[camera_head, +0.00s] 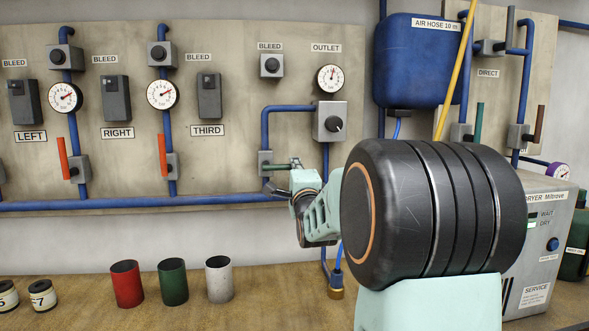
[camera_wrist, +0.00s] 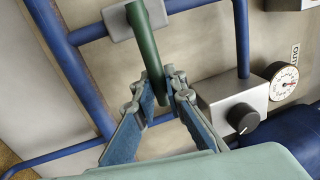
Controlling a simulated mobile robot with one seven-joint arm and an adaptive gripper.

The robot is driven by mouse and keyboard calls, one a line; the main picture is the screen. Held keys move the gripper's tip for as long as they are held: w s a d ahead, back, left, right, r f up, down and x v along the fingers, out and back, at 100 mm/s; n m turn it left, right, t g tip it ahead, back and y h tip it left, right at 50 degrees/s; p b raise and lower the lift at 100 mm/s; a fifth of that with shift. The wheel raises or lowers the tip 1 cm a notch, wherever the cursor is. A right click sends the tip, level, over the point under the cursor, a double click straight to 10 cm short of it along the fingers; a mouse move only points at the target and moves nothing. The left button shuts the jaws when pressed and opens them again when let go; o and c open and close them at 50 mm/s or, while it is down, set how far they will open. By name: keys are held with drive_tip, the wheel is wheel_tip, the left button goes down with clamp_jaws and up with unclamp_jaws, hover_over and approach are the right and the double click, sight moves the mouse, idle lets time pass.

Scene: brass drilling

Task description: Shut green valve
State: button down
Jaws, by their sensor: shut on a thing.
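The green valve has a grey body (camera_head: 265,163) on the blue pipe left of the outlet box. Its green lever (camera_head: 280,166) points right, roughly level, across the upright pipe. In the wrist view the green lever (camera_wrist: 148,45) runs from the grey body (camera_wrist: 135,20) down between my fingers. My gripper (camera_head: 297,166) is at the lever's outer end, and the wrist view shows its blue-padded fingers (camera_wrist: 160,92) shut on it. The lever's tip is partly hidden by the fingers.
A grey outlet box with a dark knob (camera_head: 334,122) and a gauge (camera_head: 330,78) is close to the right of my gripper. Another green lever (camera_head: 479,124) stands upright on the right panel. Red (camera_head: 127,285), green (camera_head: 173,282) and white (camera_head: 219,280) cups stand on the bench below.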

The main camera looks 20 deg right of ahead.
drive_tip(key=c, duration=2)
unclamp_jaws()
drive_tip(key=shift+o, duration=0.2)
drive_tip(key=shift+s+f, duration=0.1)
drive_tip(key=v, duration=1.1)
drive_tip(key=shift+s+a, duration=0.15)
drive_tip(key=shift+s, duration=0.2)
drive_tip(key=shift+f, duration=0.1)
